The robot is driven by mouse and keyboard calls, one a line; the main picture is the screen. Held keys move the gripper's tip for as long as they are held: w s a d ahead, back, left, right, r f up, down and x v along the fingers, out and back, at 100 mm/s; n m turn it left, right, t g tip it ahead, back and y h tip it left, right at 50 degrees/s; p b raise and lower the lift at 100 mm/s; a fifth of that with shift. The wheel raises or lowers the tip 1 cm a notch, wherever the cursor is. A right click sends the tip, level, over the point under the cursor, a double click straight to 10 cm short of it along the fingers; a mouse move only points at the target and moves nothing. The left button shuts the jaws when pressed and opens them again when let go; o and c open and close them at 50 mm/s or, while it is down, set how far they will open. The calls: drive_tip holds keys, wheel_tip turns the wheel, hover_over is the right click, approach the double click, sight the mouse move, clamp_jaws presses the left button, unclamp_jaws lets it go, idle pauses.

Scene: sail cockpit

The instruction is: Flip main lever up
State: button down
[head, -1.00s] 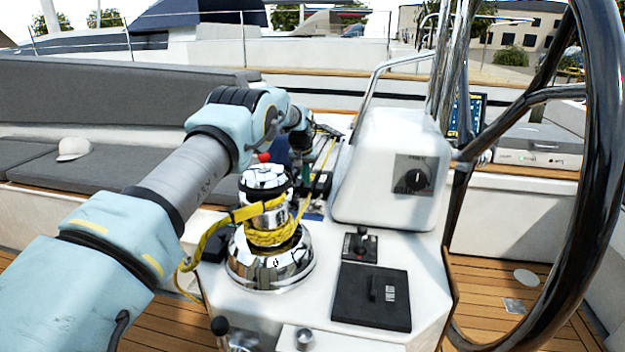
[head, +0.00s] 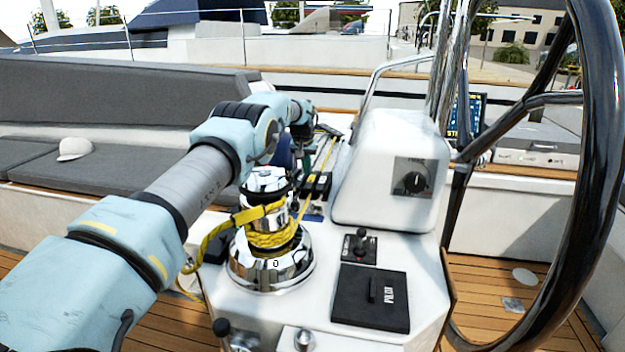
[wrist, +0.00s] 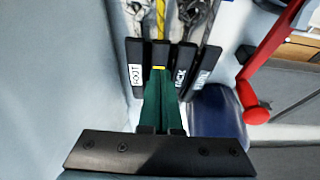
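A row of black clutch levers lies at the top of the wrist view. The leftmost lever (wrist: 135,66) is labelled FOOT; the lever (wrist: 160,52) beside it has a yellow rope behind it, and its label is hidden. Two more levers (wrist: 184,66) stand to the right, with white lettering hard to read. I cannot read MAIN on any of them. My gripper (wrist: 159,77) has green fingers that taper together, with tips over the second lever; contact is unclear. In the head view, the levers (head: 318,186) show beyond the winch, and my gripper is mostly hidden behind my arm.
A chrome winch (head: 270,262) wrapped in yellow rope stands before the levers. A white console box (head: 385,165) and a steering wheel (head: 590,190) are to the right. A red handle (wrist: 256,113) is close right of the gripper.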

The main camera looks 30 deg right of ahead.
drive_tip(key=shift+s+a, duration=0.1)
drive_tip(key=s+p+v, duration=0.1)
drive_tip(key=v, duration=0.6)
drive_tip(key=shift+a+f+p, duration=0.3)
drive_tip(key=shift+a, duration=0.1)
idle(0.7)
